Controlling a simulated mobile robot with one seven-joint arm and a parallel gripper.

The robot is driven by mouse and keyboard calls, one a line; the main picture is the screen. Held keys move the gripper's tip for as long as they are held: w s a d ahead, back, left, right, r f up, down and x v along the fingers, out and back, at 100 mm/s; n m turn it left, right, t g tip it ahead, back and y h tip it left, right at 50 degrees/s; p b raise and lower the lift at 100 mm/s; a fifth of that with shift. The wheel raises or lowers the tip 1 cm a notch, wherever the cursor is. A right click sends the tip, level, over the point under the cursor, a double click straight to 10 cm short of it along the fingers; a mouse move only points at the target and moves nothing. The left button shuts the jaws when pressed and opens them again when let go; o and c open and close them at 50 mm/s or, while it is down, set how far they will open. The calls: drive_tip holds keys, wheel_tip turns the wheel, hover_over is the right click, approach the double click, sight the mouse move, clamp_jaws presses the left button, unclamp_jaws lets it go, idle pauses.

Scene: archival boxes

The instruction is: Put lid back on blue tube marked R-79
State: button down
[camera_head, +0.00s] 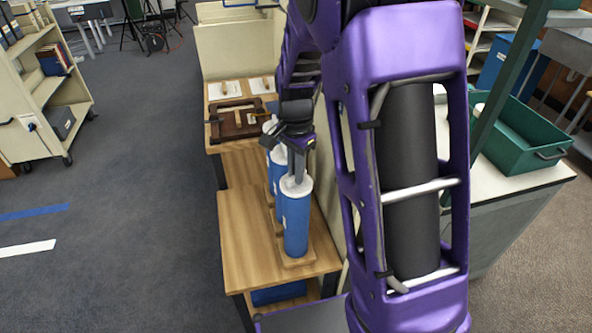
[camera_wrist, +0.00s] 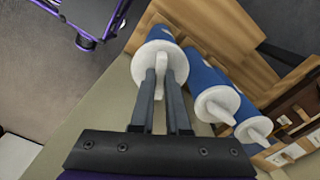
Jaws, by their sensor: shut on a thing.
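A blue tube (camera_head: 296,225) stands upright on a small wooden base at the near end of the wooden table. Its white lid (camera_head: 288,186) is at the tube's top, and no clear gap shows between them. My gripper (camera_head: 297,174) reaches down from above and is shut on the lid's knob. In the wrist view my gripper's fingers (camera_wrist: 161,76) pinch the white knob of this lid (camera_wrist: 142,63), with the blue tube (camera_wrist: 161,32) beyond it. Two more blue tubes with white knobbed lids (camera_wrist: 216,103) stand behind in a row. I cannot read R-79 on any tube.
The wooden table (camera_head: 245,240) has bare room left of the tubes. Farther back are a brown wooden frame (camera_head: 228,124) and white pads. A cream wall stands close on the row's right. A green bin (camera_head: 520,140) sits on a counter at right. A book cart (camera_head: 40,85) is at left.

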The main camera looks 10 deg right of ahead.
drive_tip(key=shift+c, duration=1.7)
unclamp_jaws()
drive_tip(key=shift+r+p, duration=1.1)
drive_tip(key=shift+r, duration=2.45)
clamp_jaws()
